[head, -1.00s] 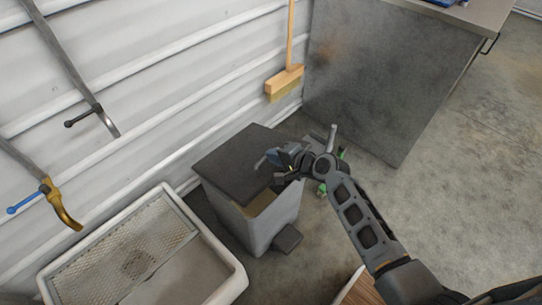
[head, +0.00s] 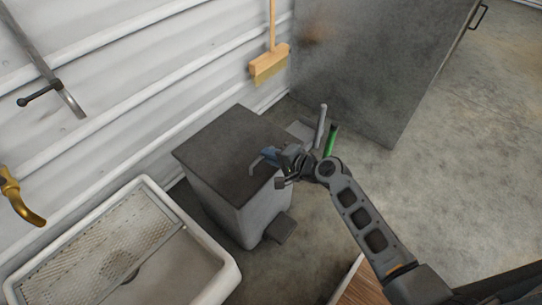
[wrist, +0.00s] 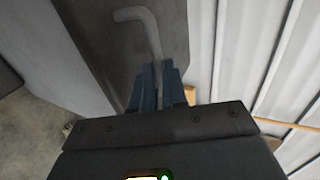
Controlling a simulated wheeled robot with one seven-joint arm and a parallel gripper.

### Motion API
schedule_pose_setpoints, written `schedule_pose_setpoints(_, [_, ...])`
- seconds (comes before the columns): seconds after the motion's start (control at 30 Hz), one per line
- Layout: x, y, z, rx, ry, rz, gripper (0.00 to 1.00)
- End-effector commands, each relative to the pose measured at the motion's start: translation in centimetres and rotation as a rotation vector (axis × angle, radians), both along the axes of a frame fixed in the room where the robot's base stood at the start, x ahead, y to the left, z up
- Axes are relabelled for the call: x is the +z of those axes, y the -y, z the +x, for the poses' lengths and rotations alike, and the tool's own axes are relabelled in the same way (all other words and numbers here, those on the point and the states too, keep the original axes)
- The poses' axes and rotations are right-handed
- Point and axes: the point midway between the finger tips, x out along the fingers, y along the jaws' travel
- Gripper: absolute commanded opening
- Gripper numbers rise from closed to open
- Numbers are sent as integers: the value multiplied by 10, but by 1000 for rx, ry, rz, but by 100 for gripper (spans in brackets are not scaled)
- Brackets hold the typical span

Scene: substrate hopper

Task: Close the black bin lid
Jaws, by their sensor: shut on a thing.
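The black bin lid (head: 225,150) lies over the grey bin (head: 225,208), and no gap shows along its visible edges. Its right part is partly hidden behind my gripper. My gripper (head: 271,156) is at the lid's right side, with its blue fingers shut on a thin grey bent handle (head: 256,163). In the wrist view the blue fingertips (wrist: 157,80) close around the handle's straight part, and its bent end (wrist: 132,14) sticks out beyond them over the dark lid.
A white sink (head: 222,270) with a mesh rack stands at the bin's left. A pedal (head: 281,229) juts from the bin's front. A broom (head: 270,62) hangs on the wall behind. A large grey cabinet (head: 370,70) stands at the back right. Open floor (head: 450,170) lies to the right.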

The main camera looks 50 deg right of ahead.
Motion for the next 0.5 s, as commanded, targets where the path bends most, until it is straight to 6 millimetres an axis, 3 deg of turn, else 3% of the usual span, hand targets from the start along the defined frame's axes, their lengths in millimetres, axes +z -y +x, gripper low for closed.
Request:
schedule_pose_setpoints(0.03, [-14, -2, -6, 3, -24, 1, 0])
schedule_pose_setpoints(0.37, [-17, -2, -8, 4, -30, 2, 0])
schedule_pose_setpoints(0.4, [-17, -2, -8, 4, -30, 2, 15])
schedule_pose_setpoints(0.5, [-17, -2, -8, 4, -29, 2, 25])
